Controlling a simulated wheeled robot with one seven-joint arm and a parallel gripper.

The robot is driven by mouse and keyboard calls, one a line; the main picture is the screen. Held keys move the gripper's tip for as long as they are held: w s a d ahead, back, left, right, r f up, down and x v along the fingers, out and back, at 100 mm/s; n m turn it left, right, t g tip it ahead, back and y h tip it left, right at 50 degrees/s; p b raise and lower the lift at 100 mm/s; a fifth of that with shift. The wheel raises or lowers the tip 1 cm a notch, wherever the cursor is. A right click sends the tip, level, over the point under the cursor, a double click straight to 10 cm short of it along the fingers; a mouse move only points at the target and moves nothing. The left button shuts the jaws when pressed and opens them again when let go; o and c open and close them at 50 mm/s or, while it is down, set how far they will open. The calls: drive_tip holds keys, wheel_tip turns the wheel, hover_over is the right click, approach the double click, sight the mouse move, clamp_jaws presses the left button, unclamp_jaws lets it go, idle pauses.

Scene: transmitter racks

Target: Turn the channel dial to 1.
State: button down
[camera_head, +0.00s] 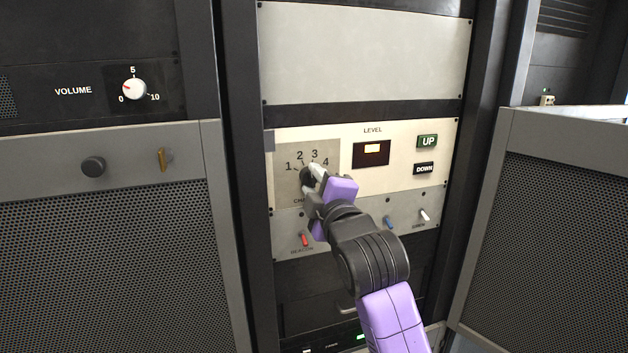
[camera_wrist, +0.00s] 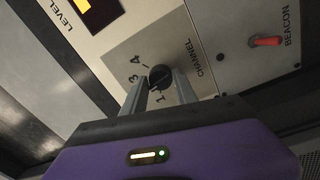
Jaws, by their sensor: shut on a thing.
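The channel dial (camera_head: 306,179) is a small dark knob on a grey square plate, with the numbers 1 to 4 printed around its upper side. It also shows in the wrist view (camera_wrist: 160,76), where the fingers come up to it from either side. My gripper (camera_head: 314,178) is shut on the dial, its two grey fingers (camera_wrist: 161,83) against the knob's sides. The fingers hide part of the knob. I cannot tell which number the dial points to. In the wrist view the 2 is hidden, and 1, 3 and 4 show.
A lit LEVEL display (camera_head: 371,153), an UP button (camera_head: 428,141) and a DOWN button (camera_head: 424,169) are right of the dial. A red BEACON switch (camera_head: 304,239) is below it. Blue (camera_head: 388,222) and white (camera_head: 424,215) switches are lower right. A VOLUME knob (camera_head: 134,89) is on the left rack.

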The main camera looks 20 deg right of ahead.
drive_tip(key=n, duration=0.5)
drive_tip(key=shift+f, duration=0.25)
drive_tip(key=n+y+b, duration=0.1)
drive_tip(key=n, duration=0.4)
drive_tip(key=shift+f+n, duration=0.1)
drive_tip(key=shift+n, duration=0.2)
drive_tip(key=c, duration=1)
unclamp_jaws()
drive_tip(key=shift+s+r, duration=0.1)
drive_tip(key=shift+r, duration=0.1)
drive_tip(key=s, duration=0.2)
drive_tip(key=s+b, duration=0.1)
drive_tip(key=s, duration=0.2)
drive_tip(key=s+b, duration=0.1)
drive_tip(key=s, duration=0.1)
drive_tip(key=shift+s+d+f, duration=0.15)
drive_tip(key=shift+s+f, duration=0.1)
drive_tip(key=shift+s, duration=0.05)
